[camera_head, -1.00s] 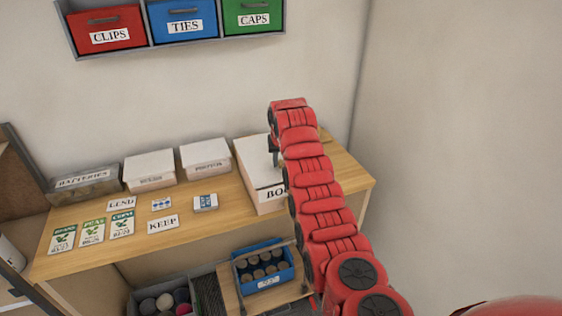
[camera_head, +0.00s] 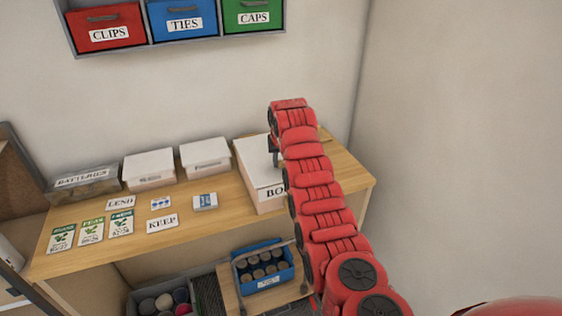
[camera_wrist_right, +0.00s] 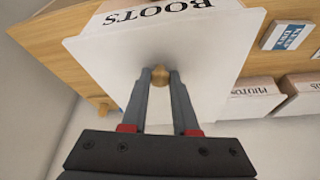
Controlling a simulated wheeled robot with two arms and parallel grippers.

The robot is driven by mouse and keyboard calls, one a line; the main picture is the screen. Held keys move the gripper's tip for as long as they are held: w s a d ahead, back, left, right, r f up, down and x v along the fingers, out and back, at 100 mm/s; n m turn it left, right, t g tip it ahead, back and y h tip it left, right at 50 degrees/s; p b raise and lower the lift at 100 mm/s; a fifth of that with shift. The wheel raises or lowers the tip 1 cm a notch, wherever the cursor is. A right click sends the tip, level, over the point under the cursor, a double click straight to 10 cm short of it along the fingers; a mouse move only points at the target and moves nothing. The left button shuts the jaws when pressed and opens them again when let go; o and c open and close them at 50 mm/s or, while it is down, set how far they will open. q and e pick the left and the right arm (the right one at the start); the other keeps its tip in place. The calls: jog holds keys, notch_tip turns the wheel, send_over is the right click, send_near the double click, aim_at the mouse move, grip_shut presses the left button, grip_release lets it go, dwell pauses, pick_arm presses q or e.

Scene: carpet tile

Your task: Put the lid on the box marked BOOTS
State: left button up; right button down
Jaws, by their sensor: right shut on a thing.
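The white box marked BOOTS (camera_head: 268,205) stands at the right end of the wooden shelf, its label partly hidden by my right arm. It also shows at the top of the right wrist view (camera_wrist_right: 190,6). My right gripper (camera_wrist_right: 160,77) is shut on the round wooden knob (camera_wrist_right: 160,72) of a flat white lid (camera_wrist_right: 212,60). The lid is over the box, with the label showing beyond its edge. I cannot tell whether it rests on the rim or is slightly above it. In the head view my right gripper (camera_head: 275,158) is mostly behind the arm. My left gripper is out of view.
Two white lidded boxes (camera_head: 150,169) (camera_head: 205,157) and a BATTERIES container (camera_head: 83,183) stand left along the wall. Seed packets (camera_head: 92,231) and LEND and KEEP cards (camera_head: 162,223) lie in front. A blue crate (camera_head: 263,282) sits below. The side wall (camera_head: 455,150) is close on the right.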

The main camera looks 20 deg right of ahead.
jog(key=shift+f+b, duration=0.3)
jog(key=shift+b, duration=0.1)
dwell(0.5)
jog(key=c, duration=0.6)
grip_release()
